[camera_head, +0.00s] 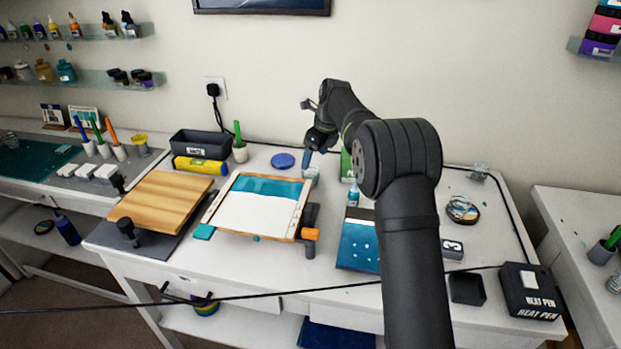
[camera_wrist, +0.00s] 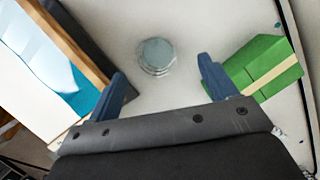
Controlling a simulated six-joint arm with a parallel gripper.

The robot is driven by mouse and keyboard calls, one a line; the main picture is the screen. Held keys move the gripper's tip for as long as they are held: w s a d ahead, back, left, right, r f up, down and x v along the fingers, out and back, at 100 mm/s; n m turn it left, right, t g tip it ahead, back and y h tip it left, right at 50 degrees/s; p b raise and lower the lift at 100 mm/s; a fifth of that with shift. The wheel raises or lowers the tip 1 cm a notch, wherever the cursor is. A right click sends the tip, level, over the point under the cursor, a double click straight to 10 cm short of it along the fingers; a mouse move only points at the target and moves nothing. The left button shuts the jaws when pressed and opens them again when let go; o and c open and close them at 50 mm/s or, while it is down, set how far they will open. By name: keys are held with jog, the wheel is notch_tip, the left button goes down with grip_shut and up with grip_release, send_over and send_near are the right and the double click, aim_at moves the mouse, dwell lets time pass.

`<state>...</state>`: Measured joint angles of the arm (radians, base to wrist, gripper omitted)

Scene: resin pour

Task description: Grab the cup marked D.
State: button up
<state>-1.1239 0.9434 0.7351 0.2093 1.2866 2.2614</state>
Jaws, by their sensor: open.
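A small clear cup (camera_head: 312,173) stands on the white table beside the far right corner of the framed board. In the wrist view the same cup (camera_wrist: 155,55) is seen from above, between and a little beyond my fingertips. I cannot read a letter D on it in either view. My gripper (camera_head: 314,152) is open and empty, just above the cup, and its two blue fingers also show in the wrist view (camera_wrist: 162,72).
The framed board (camera_head: 262,210) with teal and white resin lies left of the cup. A green box (camera_wrist: 258,66) is close on the right.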

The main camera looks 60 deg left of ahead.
aim_at(311, 177)
jog(key=x, duration=0.7)
jog(key=shift+s+d+f, duration=0.1)
jog(key=shift+s+f, duration=0.1)
jog(key=shift+s, duration=0.15)
jog(key=c, duration=1.1)
